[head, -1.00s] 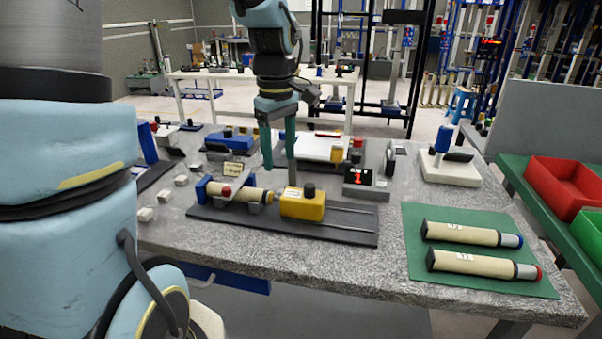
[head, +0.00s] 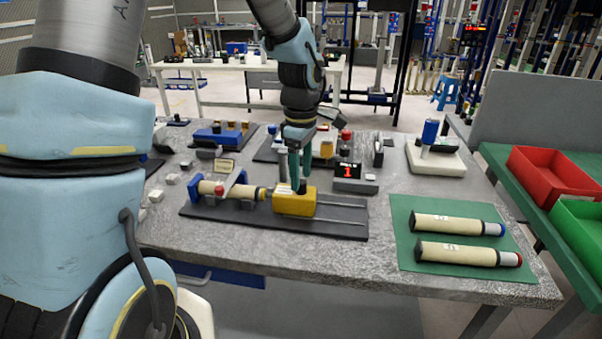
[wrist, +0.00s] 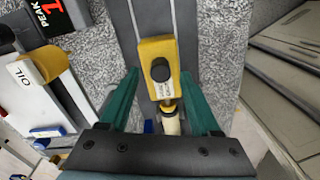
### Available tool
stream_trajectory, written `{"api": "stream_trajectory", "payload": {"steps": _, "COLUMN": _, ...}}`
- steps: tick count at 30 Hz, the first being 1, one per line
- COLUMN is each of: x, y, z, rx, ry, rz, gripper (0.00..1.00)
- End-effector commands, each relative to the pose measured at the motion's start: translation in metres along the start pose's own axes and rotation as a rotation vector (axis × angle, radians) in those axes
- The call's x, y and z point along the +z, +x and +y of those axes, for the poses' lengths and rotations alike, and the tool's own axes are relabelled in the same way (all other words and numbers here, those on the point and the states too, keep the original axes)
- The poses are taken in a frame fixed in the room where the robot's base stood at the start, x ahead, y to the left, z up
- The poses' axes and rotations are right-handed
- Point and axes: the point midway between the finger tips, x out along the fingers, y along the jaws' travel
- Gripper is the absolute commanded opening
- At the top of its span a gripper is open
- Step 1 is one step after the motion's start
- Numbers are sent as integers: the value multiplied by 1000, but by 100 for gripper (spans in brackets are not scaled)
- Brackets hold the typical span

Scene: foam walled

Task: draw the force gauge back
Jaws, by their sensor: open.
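The force gauge is a yellow block (head: 294,202) with a black knob (head: 301,187) on top. It sits on two thin rails on a dark base plate (head: 340,214). A cream cylinder (head: 243,191) lies in a blue and grey holder left of it, its end close to the block. My gripper (head: 295,186) is open, with its green fingers pointing down at the knob. In the wrist view the yellow block (wrist: 157,60) and knob (wrist: 160,69) lie ahead of and between the open fingers (wrist: 160,85). Contact with the knob cannot be told.
A display reading 1 (head: 348,171) stands behind the rails. A green mat (head: 408,262) with two cream cylinders lies at right. A hand press on a white base (head: 436,160) stands behind it. Small grey blocks lie at left. The table's front strip is clear.

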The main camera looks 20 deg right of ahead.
Motion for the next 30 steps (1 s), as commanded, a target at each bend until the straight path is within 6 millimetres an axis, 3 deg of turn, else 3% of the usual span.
{"api": "stream_trajectory", "payload": {"steps": 6, "x": 0, "y": 12, "z": 0, "rx": -1, "ry": 0, "rz": -1, "gripper": 64}}
{"api": "stream_trajectory", "payload": {"steps": 13, "x": 0, "y": 13, "z": 0, "rx": 0, "ry": 0, "rz": -1, "gripper": 64}}
{"api": "stream_trajectory", "payload": {"steps": 30, "x": 0, "y": 12, "z": 0, "rx": 0, "ry": 0, "rz": -1, "gripper": 1}}
